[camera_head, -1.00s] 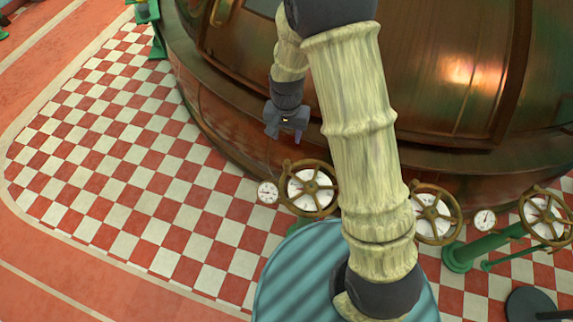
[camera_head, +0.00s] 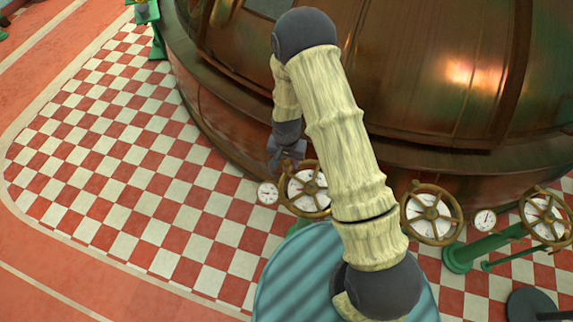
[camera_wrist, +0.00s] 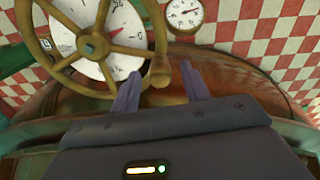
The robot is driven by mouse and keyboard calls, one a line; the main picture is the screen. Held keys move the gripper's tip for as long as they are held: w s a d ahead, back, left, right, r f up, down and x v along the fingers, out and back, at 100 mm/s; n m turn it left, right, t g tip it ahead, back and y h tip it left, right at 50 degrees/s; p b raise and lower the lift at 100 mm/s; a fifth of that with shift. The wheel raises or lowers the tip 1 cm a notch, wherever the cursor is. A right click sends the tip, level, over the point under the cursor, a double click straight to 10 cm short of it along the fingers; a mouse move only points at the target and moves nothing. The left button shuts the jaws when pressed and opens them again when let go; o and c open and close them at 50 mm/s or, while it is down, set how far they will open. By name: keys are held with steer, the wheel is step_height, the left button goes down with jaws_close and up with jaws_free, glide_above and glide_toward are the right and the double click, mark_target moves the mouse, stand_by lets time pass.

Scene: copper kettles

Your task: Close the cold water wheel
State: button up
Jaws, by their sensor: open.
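Several brass handwheels stand in a row before the copper kettle. The left wheel (camera_head: 322,182) sits over a white dial, partly hidden by my arm in the head view. My gripper (camera_head: 287,160) is just above and left of it. In the wrist view this wheel (camera_wrist: 88,47) fills the upper left, with its dial (camera_wrist: 95,25) behind the spokes. My gripper (camera_wrist: 160,85) is open, its two fingers apart at the wheel's lower right rim, near a knob on the rim. I cannot tell whether they touch it. Which wheel is the cold water one is not readable.
The copper kettle (camera_head: 420,70) fills the back. A middle wheel (camera_head: 432,214) and a right wheel (camera_head: 546,217) stand to the right on green pipes. A small gauge (camera_head: 268,193) is left of the left wheel. Checkered floor (camera_head: 120,160) at left is clear.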

steer(key=shift+f, duration=1.4)
jaws_close()
steer(key=shift+w, duration=0.1)
